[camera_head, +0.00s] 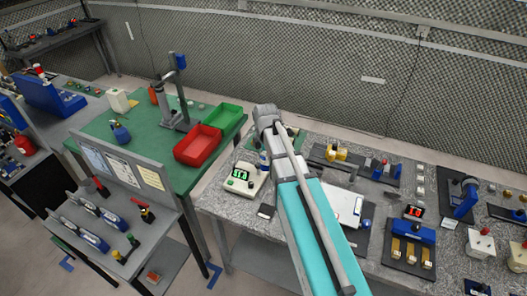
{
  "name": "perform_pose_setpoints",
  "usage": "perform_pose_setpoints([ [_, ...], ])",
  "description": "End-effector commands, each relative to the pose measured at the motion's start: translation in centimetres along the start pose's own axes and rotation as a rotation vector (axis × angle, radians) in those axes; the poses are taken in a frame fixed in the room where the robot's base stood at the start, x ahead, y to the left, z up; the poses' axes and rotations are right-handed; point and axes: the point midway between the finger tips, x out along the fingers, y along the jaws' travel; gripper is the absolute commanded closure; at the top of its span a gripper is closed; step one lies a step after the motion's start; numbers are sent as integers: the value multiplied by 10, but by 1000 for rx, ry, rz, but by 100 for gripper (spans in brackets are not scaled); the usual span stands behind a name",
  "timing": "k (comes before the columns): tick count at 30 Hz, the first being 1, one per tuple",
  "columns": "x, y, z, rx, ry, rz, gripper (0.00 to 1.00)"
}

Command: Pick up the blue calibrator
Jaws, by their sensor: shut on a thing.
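My arm reaches from the bottom centre over the grey speckled bench (225,205), with its grey joint at the bench's back left. My gripper cannot be made out; the arm hides that spot. No blue thing can be identified with certainty as the calibrator. A small blue-and-white thing (263,159) shows just left of the arm, behind a pale meter with a green display (240,178); I cannot tell whether it is held. A blue unit with a red display (413,232) stands on a dark mat to the right.
A green-topped table (145,150) at the left bears a red bin (197,145), a green bin (224,116) and a grey stand. Several instruments crowd the speckled bench right of my arm. A mesh wall (330,75) closes the back. A grey panel rack stands at the lower left.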

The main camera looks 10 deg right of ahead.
Motion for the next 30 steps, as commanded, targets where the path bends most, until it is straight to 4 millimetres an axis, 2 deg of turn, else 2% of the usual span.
perform_pose_setpoints([
  [22, -1, -4, 0, 0, 0, 0, 90],
  [30, 14, -4, 0, 0, 0, 0, 90],
])
